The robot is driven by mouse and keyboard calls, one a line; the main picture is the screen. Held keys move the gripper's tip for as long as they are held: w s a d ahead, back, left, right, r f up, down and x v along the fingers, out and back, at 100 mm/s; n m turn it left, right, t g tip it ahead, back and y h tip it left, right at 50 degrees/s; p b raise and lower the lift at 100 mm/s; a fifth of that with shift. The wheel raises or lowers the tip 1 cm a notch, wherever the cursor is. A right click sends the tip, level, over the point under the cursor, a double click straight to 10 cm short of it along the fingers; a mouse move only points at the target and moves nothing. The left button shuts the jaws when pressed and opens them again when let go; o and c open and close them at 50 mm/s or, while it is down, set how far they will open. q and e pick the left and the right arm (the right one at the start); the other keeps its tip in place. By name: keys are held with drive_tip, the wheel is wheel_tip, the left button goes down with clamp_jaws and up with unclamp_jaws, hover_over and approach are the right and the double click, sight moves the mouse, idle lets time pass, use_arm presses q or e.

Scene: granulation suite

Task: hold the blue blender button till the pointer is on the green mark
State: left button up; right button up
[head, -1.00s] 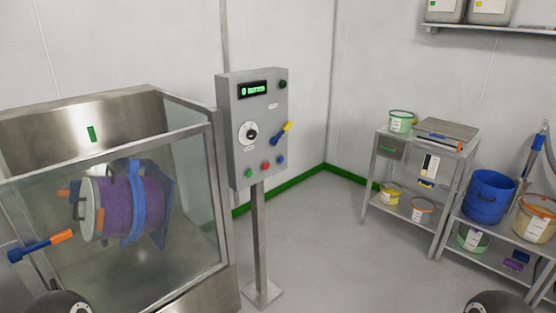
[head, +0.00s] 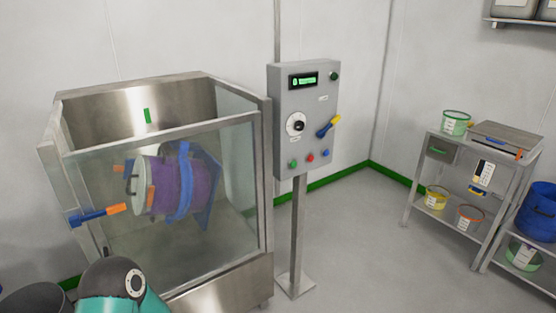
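The blue blender button (head: 326,154) is at the lower right of the grey control panel (head: 306,118), beside a red button (head: 310,157) and a green button (head: 293,163). A green mark (head: 147,116) is on the steel back wall of the blender enclosure. The purple drum (head: 176,187) with blue straps lies on its side behind the glass. An orange-tipped blue lever (head: 95,214) sticks out at the enclosure's left. Neither gripper is in view; a teal part of my arm shows at the bottom.
The panel stands on a post with a floor plate (head: 295,286). A steel table (head: 443,180) with tubs stands at the right. The floor between is clear.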

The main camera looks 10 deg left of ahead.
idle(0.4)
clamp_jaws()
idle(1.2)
